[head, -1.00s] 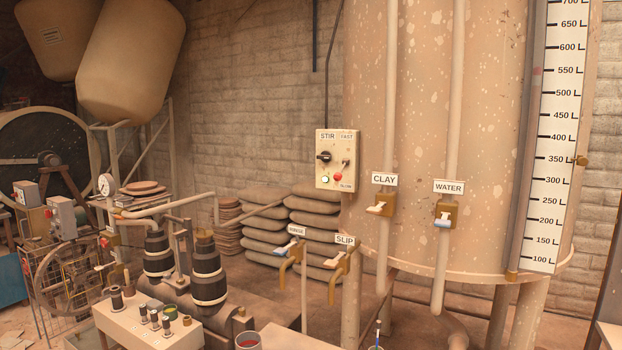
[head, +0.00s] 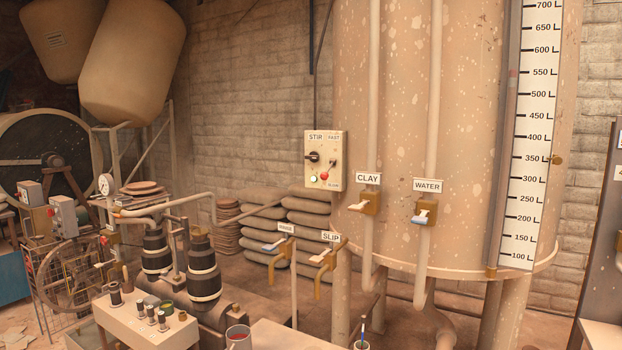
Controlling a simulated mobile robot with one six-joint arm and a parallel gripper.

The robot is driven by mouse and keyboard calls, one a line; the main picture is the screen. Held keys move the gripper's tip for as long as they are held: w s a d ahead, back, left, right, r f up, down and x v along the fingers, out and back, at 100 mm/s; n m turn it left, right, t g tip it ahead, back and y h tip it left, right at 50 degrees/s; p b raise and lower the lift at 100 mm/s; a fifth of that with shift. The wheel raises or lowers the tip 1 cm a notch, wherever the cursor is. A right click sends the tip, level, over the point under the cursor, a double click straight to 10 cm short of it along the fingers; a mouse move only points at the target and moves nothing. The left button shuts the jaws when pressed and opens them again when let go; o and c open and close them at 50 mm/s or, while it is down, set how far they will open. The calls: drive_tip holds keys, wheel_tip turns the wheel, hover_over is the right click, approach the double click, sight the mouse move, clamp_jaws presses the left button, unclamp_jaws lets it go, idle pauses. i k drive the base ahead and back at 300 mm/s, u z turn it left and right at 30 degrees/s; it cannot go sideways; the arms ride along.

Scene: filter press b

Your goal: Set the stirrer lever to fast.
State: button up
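The stirrer control box (head: 325,160) is a cream panel labelled STIR, fixed in front of the brick wall at the left side of the big tank. Its small lever (head: 332,166) is at the right of the panel, between FAST at the top and a lower label that seems to read SLOW. The lever's knob appears tilted up and to the right, but it is too small to tell its exact setting. My gripper is not in view.
The speckled tank (head: 430,130) stands right of the box, with CLAY (head: 367,205) and WATER (head: 424,214) valves. RINSE and SLIP taps (head: 324,258) sit below the box. Stacked sacks (head: 300,225) lie behind. A bench with bottles (head: 145,325) is at lower left.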

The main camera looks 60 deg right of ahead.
sight(324, 176)
drive_tip(key=u, duration=0.1)
drive_tip(key=k, duration=1.25)
drive_tip(key=z, duration=0.75)
drive_tip(key=i, duration=1.05)
drive_tip(key=u, duration=0.15)
